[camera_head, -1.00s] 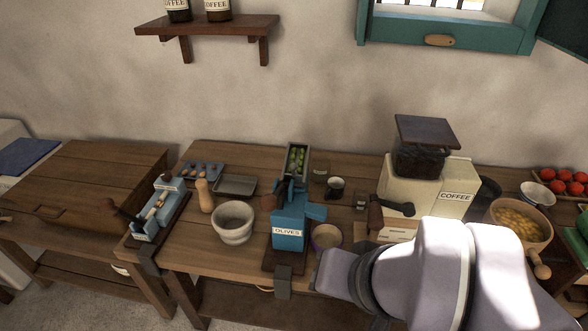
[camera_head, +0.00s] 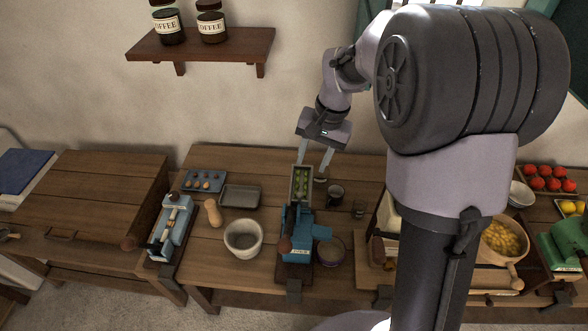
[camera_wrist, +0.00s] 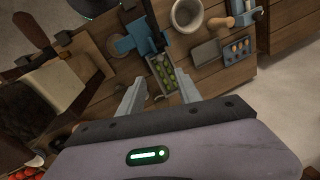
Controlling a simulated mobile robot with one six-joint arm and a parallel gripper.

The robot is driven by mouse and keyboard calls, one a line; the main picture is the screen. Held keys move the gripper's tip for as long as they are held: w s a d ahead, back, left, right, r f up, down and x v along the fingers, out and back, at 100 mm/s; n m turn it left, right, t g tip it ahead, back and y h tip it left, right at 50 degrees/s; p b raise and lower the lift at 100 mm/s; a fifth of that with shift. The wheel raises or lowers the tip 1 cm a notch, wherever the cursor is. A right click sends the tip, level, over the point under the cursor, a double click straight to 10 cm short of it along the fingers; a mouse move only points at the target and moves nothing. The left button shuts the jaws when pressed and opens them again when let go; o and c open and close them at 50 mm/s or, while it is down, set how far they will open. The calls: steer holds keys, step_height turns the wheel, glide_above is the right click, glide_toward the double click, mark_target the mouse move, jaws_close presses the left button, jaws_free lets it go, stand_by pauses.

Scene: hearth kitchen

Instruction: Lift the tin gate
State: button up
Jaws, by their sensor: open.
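A narrow grey tin trough (camera_head: 293,184) holding green olives (camera_head: 302,181) stands behind the blue olive machine (camera_head: 297,247). I cannot make out a separate gate on it. My gripper (camera_head: 311,171) is open and empty, reaching down over the trough's far end. In the wrist view the two fingers (camera_wrist: 160,84) lie to either side of the near end of the trough, with the olives (camera_wrist: 166,74) showing between and beyond them. The blue machine (camera_wrist: 137,33) shows past the trough. I cannot tell whether the fingers touch the tin.
A dark mug (camera_head: 335,195) and a small glass (camera_head: 358,209) stand right of the trough. A grey tray (camera_head: 240,197), a wooden pestle (camera_head: 213,213) and a white mortar (camera_head: 243,238) are to the left. The coffee grinder at right is mostly hidden behind my arm.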

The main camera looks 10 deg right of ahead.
mark_target(301, 193)
steer(key=f, duration=0.4)
steer(key=w+a+f+b, duration=0.1)
steer(key=f, duration=0.4)
steer(key=a+f+b, duration=0.1)
steer(key=f, duration=0.4)
steer(key=shift+w+a, duration=0.15)
steer(key=shift+a, duration=0.05)
steer(key=shift+c, duration=0.2)
jaws_close()
